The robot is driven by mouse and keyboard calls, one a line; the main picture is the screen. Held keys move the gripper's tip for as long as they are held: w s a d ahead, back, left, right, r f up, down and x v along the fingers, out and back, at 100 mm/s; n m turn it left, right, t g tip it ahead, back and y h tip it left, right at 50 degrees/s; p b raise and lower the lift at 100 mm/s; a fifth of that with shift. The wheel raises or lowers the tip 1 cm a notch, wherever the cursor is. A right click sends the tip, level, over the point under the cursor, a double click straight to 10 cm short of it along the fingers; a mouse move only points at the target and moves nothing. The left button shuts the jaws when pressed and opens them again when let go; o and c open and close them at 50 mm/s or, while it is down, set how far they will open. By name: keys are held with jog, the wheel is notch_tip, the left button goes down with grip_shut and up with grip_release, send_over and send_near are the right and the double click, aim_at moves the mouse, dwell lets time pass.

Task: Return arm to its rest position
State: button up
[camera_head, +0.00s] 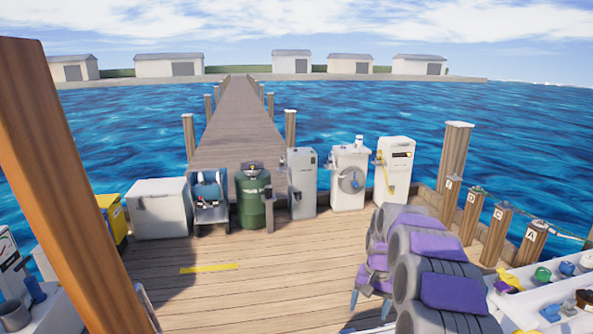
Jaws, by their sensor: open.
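My gripper is not in view, and I cannot make out my arm for certain. No engine hatch shows in this view. A row of grey rounded shapes with purple patches (450,292) stands at the lower right, and I cannot tell what they are.
The wooden deck (250,290) is open in the middle, with a yellow strip (209,268). A brown post (60,180) crosses the left. A white chest (160,209), green drum (252,197) and white cabinets (349,178) line the far edge. A cluttered white table (565,285) is at right.

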jog(key=s+a+r+n+b, duration=0.1)
jog(key=s+a+r, duration=0.25)
jog(key=s, duration=0.75)
jog(key=s+a+r+n, duration=0.2)
jog(key=s+r, duration=0.2)
jog(key=s, duration=0.7)
jog(key=s+f+n+g+h+b, duration=0.1)
jog(key=s+f, duration=0.2)
jog(key=s, duration=1.9)
jog(key=shift+s+f, duration=0.15)
jog(key=shift+f, duration=0.05)
